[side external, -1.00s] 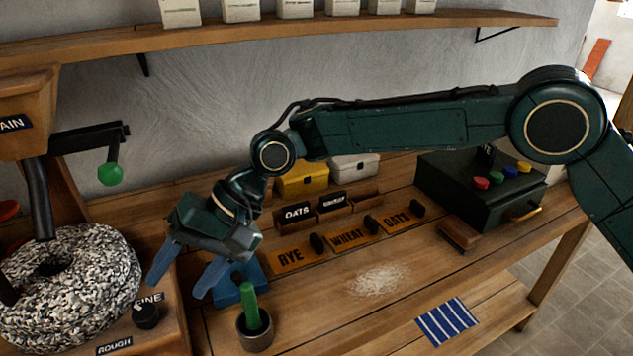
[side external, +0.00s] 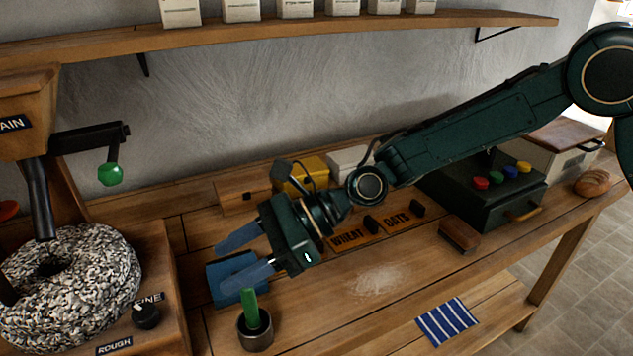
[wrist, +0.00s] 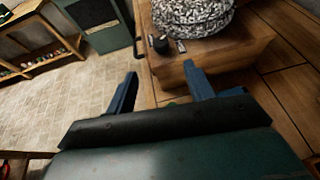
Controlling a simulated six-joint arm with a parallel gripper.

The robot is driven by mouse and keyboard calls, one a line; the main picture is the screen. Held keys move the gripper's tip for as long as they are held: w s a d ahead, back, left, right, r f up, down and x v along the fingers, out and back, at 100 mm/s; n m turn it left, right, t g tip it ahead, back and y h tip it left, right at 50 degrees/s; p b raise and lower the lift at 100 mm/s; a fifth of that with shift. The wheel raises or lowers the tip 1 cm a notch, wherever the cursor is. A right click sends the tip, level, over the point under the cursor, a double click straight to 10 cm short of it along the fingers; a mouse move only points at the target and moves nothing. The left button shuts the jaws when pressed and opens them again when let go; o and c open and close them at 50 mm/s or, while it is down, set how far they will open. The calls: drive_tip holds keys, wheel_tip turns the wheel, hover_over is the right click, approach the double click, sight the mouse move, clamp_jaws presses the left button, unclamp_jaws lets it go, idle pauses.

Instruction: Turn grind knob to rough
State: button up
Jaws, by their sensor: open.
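The grind knob (side external: 146,315) is a small black knob on the wooden mill base at the lower left of the side view. A FINE label (side external: 150,299) sits just behind it and a ROUGH label (side external: 114,345) in front. The knob's exact pointing is too small to tell. It also shows in the wrist view (wrist: 161,44) beside the millstone. My gripper (side external: 232,262) has blue fingers, is open and empty, and hangs over the bench to the right of the knob, well apart from it. In the wrist view its fingers (wrist: 160,90) point toward the mill base.
A speckled millstone (side external: 100,270) sits behind the knob, with a green-handled crank (side external: 110,174) above. A metal cup (side external: 256,331) with a green handle and a blue object (side external: 222,283) lie near my gripper. A dark green box (side external: 480,190) stands at right.

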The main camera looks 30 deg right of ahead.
sight(147, 310)
drive_tip(key=shift+a, duration=0.1)
drive_tip(key=x, duration=1.3)
drive_tip(key=shift+a+f, duration=0.1)
drive_tip(key=shift+a, duration=0.15)
drive_tip(key=shift+w, duration=0.1)
drive_tip(key=c, duration=1)
drive_tip(key=shift+o, duration=0.2)
